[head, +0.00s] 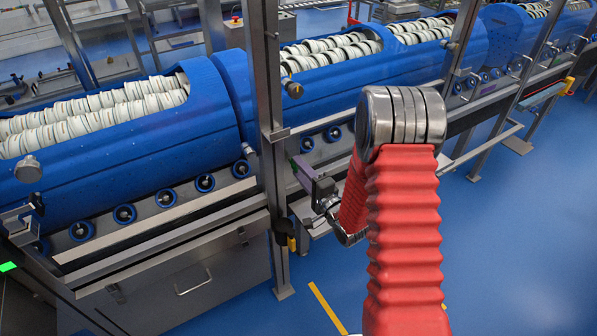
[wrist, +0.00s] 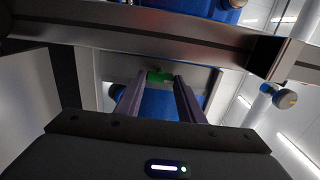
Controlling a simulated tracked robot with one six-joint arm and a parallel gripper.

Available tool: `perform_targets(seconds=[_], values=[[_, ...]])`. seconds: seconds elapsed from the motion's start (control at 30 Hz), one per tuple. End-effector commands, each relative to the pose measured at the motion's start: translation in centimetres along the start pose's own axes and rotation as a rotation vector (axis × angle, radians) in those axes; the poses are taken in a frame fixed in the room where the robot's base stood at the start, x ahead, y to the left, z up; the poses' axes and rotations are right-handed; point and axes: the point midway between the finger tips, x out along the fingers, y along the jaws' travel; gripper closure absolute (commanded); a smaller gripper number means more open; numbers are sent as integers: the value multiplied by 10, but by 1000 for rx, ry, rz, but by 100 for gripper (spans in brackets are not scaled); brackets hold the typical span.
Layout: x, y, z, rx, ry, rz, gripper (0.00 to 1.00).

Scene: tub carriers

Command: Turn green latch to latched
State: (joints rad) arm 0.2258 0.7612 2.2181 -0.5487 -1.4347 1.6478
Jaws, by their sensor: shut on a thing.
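The green latch (wrist: 160,76) shows in the wrist view as a small green piece on a grey metal part, between my fingertips. My gripper (wrist: 158,82) is shut on it, one dark purple finger on each side. In the head view my gripper (head: 297,166) reaches to the front of the machine frame, just right of a steel post.
A steel rail (wrist: 100,32) crosses above my fingers in the wrist view, with a round metal knob (wrist: 285,98) at right. A vertical steel post (head: 268,130) stands close left of my gripper. Blue tub carriers (head: 130,140) line the machine. The blue floor (head: 510,240) at right is clear.

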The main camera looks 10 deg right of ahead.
Motion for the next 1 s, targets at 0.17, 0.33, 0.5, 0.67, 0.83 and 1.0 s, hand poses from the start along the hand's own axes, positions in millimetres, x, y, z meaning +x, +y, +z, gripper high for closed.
perform_targets(seconds=[0.17, 0.33, 0.5, 0.67, 0.83, 1.0], values=[[-2, 5, -1, 26, 6, 12, 87], [-3, 5, -2, 28, 7, 13, 87], [-3, 6, -2, 28, 7, 14, 64], [-2, 5, -2, 26, 6, 11, 53], [-2, 3, -1, 24, 4, 7, 46], [-1, 2, -1, 23, 4, 5, 46]])
